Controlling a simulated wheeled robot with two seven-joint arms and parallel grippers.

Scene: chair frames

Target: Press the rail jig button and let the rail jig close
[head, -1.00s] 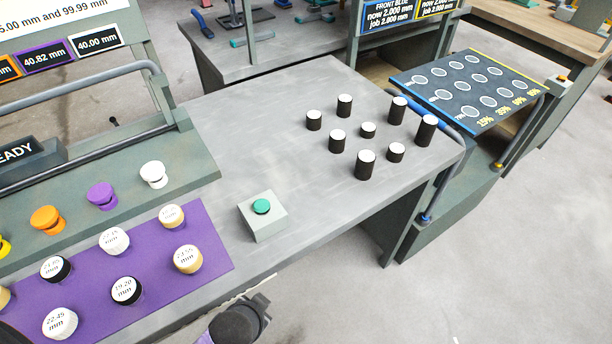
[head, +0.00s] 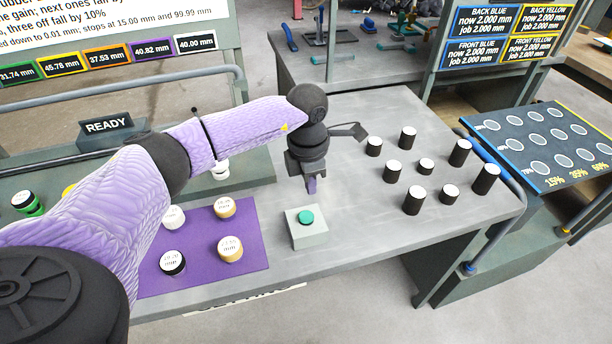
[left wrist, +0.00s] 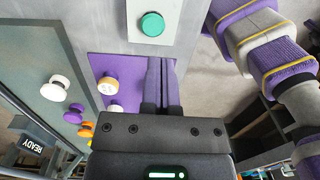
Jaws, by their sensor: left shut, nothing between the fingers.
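A green round button (head: 306,217) sits on top of a light grey box (head: 309,238) near the table's front edge. No label on it is readable. In the left wrist view the same button (left wrist: 152,24) is at the top, beyond the fingertips. My left gripper (head: 312,188) is shut and empty, pointing down just behind the box and apart from the button. Its two purple fingers (left wrist: 162,68) lie together in the left wrist view. I cannot make out for certain which fixture is the rail jig. My right gripper is not in view.
A purple mat (head: 205,270) with labelled round pieces lies left of the box. Several black cylinders with white tops, one (head: 414,200) among them, stand to the right. A READY sign (head: 108,127) stands behind on the left. Bare table lies between the box and the cylinders.

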